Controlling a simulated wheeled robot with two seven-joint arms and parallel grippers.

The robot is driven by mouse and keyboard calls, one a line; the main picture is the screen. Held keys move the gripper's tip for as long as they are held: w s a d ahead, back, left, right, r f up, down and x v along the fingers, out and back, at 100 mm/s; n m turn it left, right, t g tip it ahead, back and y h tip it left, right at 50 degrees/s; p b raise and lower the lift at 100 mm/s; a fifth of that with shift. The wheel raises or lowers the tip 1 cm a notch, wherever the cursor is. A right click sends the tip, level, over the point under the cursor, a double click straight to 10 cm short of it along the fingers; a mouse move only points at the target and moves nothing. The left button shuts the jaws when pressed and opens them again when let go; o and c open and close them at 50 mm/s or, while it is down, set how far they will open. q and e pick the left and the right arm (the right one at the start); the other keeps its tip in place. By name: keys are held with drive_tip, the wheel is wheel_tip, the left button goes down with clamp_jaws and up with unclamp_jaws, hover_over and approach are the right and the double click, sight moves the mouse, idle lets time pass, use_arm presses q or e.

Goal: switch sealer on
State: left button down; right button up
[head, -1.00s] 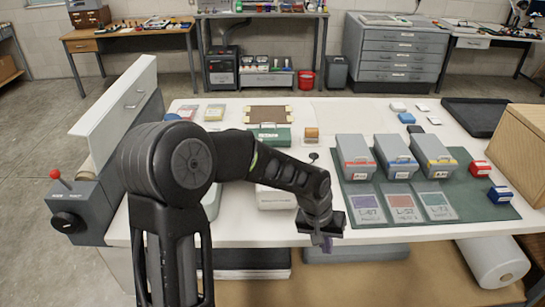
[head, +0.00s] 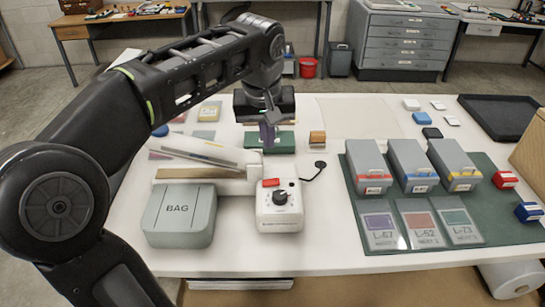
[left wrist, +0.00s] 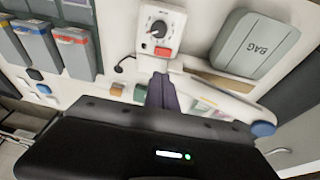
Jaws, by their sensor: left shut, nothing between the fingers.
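The sealer (head: 279,219) is a white box near the front of the table, with a black round dial (head: 280,197) and a red rocker switch (head: 271,182) on its top. Its long white sealing arm (head: 200,152) slants up to the left behind it. In the left wrist view the sealer (left wrist: 148,45) shows at the top, with the red switch (left wrist: 163,51) nearest the fingers. My left gripper (head: 268,140) is shut and empty, fingers pointing down, above the table behind the sealer and apart from it. It also shows in the left wrist view (left wrist: 161,85). My right gripper is not in view.
A grey-green BAG box (head: 180,222) stands left of the sealer. A black cord ends right of it. Three grey lidded boxes (head: 410,160) and labelled bags stand on a green mat (head: 483,200) at right. A green box (head: 284,143) is behind the sealer.

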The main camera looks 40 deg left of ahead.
use_arm(q)
drive_tip(key=p, duration=0.2)
approach(274, 180)
drive_tip(key=x, duration=0.5)
drive_tip(key=shift+w+a, duration=0.15)
drive_tip(key=shift+f, duration=0.5)
